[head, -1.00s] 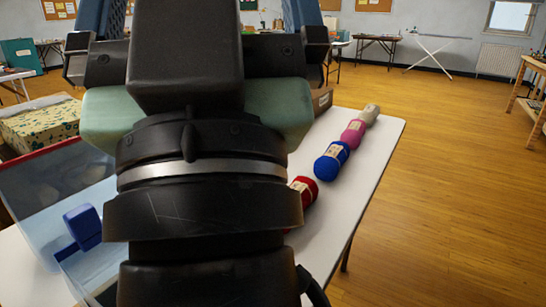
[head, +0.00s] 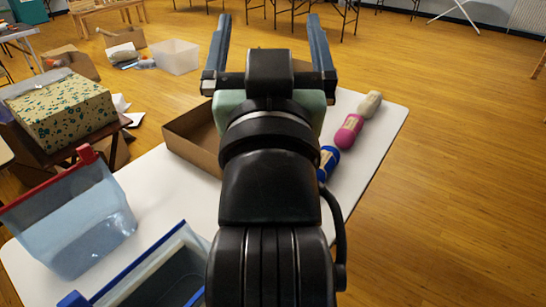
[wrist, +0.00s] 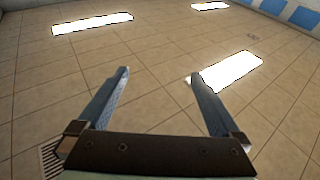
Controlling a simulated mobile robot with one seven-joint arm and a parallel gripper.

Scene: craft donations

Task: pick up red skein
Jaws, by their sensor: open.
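The red skein does not show in either current view; my arm covers the part of the table in front of the blue skein (head: 328,162). My gripper (head: 270,18) is raised over the table in the head view, its two fingers wide apart and pointing away and up. In the wrist view my gripper (wrist: 158,75) is open and empty, with only the tiled ceiling beyond the fingers.
A pink skein (head: 348,131) and a cream skein (head: 370,104) lie in line behind the blue one on the white table (head: 160,190).

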